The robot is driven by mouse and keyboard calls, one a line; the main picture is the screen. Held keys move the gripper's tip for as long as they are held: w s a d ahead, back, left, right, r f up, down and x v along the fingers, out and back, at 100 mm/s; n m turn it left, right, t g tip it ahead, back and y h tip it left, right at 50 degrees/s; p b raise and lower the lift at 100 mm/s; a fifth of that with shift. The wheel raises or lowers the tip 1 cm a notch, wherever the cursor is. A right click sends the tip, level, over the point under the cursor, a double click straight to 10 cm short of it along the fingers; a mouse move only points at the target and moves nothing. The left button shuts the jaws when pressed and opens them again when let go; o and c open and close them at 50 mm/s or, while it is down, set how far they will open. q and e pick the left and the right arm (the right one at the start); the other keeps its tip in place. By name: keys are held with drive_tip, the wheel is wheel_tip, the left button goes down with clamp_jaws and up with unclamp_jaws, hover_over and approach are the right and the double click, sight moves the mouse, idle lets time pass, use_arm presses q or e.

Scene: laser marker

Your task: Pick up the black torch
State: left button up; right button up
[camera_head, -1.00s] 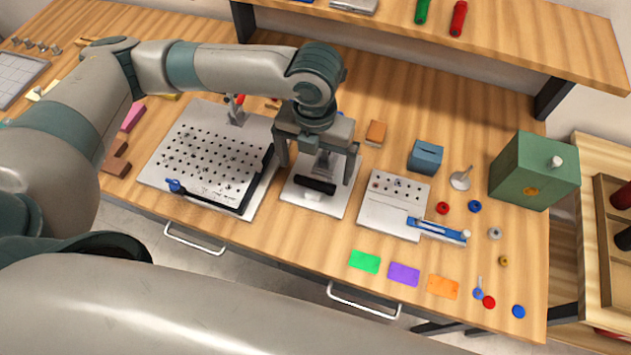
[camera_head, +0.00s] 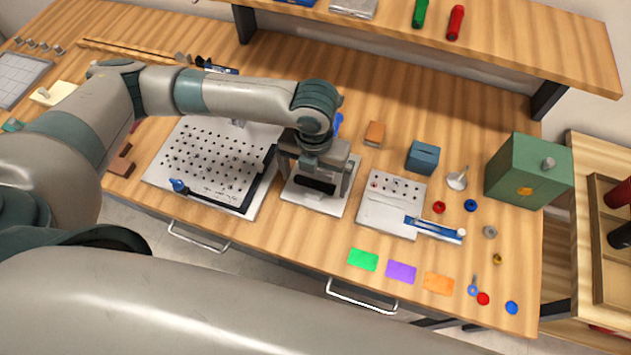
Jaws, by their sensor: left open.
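The black torch (camera_head: 314,185), a short dark cylinder, lies on its side across a small fixture on a white plate (camera_head: 327,206) near the middle of the bench. My left gripper (camera_head: 315,181) is above the plate, with its fingers spread wide to the left and right of the torch. It is open, and I cannot tell that either finger touches the torch. The gripper body hides the back of the fixture. My right gripper is not in view.
A perforated plate (camera_head: 205,155) with a black bar lies left of the white plate. A smaller plate (camera_head: 381,218) with a blue tool is on the right. A green box (camera_head: 528,172) stands farther right.

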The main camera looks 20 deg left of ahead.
sight(317, 183)
use_arm(q)
drive_tip(key=c, duration=1.1)
drive_tip(key=shift+c, duration=0.2)
drive_tip(key=shift+r, duration=0.1)
drive_tip(key=shift+r+b, duration=0.3)
drive_tip(key=shift+r, duration=0.1)
drive_tip(key=r, duration=0.1)
drive_tip(key=r+b, duration=0.1)
drive_tip(key=r, duration=0.1)
drive_tip(key=shift+d+r, duration=0.15)
drive_tip(key=shift+d, duration=0.2)
drive_tip(key=s+d+r+b, duration=0.3)
drive_tip(key=d+r, duration=0.3)
drive_tip(key=d, duration=0.4)
drive_tip(key=shift+s+d+r, duration=0.15)
drive_tip(key=shift+s+r, duration=0.25)
drive_tip(key=shift+s, duration=0.15)
